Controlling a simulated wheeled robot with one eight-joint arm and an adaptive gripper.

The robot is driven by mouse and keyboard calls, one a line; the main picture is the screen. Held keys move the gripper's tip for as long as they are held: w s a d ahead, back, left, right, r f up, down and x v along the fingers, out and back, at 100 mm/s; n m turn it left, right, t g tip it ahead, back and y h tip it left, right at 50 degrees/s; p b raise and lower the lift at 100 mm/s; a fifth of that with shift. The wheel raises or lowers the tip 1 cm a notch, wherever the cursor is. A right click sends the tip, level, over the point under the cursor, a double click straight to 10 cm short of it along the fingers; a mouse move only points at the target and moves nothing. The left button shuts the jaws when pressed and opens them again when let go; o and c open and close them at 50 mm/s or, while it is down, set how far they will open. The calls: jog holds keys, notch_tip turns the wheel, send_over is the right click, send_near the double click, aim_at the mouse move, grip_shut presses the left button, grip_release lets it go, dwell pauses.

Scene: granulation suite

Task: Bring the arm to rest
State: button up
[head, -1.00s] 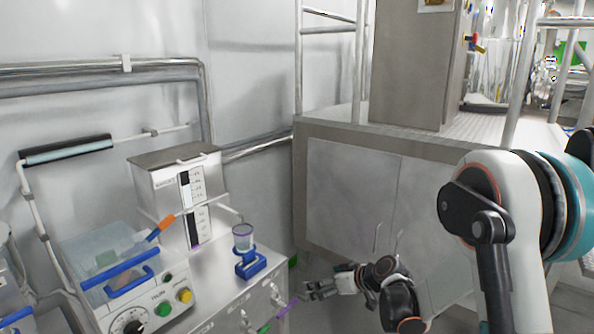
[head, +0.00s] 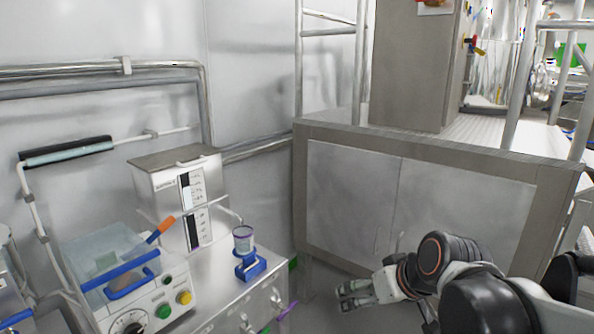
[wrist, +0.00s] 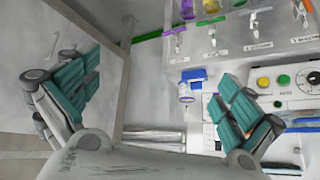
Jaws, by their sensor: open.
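My gripper (head: 349,292) is at the lower middle of the head view, to the right of the steel cart and in front of the grey cabinet. My arm comes in from the lower right. In the wrist view my gripper (wrist: 160,100) has its two teal-padded fingers spread wide, with nothing between the pads. The gripper touches nothing that I can see.
A steel cart (head: 222,290) at left carries a blue holder with a cup (head: 250,264), a metal tank (head: 172,180) and a control box (head: 150,306). The grey cabinet (head: 350,190) stands behind my gripper. A wall rail (head: 90,66) runs at left.

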jog(key=s+d+m+h, duration=0.1)
jog(key=s+d, duration=0.1)
jog(key=s, duration=0.4)
jog(key=s+d+m+h, duration=0.1)
jog(key=s+d, duration=0.2)
jog(key=s, duration=0.4)
jog(key=shift+s+f+m+h, duration=0.15)
jog(key=shift+s+m+h, duration=0.15)
jog(key=shift+h, duration=0.1)
